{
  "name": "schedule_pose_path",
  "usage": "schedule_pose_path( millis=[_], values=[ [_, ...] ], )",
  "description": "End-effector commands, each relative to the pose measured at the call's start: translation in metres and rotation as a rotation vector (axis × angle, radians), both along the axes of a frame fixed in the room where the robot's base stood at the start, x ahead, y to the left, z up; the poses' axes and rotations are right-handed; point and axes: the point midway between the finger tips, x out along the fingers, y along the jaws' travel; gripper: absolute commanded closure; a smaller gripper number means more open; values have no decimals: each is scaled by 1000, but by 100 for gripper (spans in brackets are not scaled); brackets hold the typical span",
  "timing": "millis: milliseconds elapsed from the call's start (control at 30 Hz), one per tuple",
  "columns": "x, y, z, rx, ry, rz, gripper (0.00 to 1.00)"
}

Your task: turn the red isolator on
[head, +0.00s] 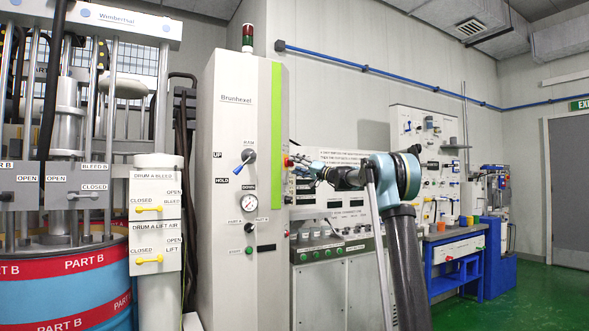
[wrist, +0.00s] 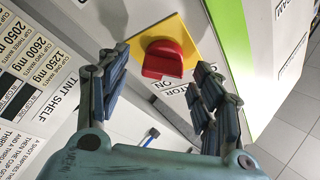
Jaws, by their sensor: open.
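The red isolator (wrist: 163,60) is a red rotary knob on a yellow plate (wrist: 183,38), fixed to the side of the white cabinet. In the wrist view it sits just beyond and between the fingertips, apart from them. The word ON shows by the near edge of the plate; the rest of the lettering is partly hidden. My gripper (wrist: 160,78) is open and empty, with one finger on each side of the knob. In the head view my gripper (head: 298,168) is at the cabinet's right side, where a small red part of the isolator (head: 287,161) shows.
The tall white Brunhexel cabinet (head: 232,120) carries a blue-handled lever (head: 245,162) and a gauge (head: 247,200) on its front. A label panel reading TINT SHELF (wrist: 45,80) is close on the left in the wrist view. A grey console (head: 335,255) stands below my arm.

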Motion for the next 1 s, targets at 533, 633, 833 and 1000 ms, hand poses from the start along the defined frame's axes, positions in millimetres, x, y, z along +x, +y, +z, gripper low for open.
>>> schedule_pose_path(
  millis=[533, 633, 833, 1000],
  values=[
    [10, 18, 6, 0, 0, 0, 40],
    [10, 18, 6, 0, 0, 0, 58],
    [10, 18, 5, -1, 1, -1, 84],
    [11, 15, 5, 0, 6, -3, 84]
  ],
)
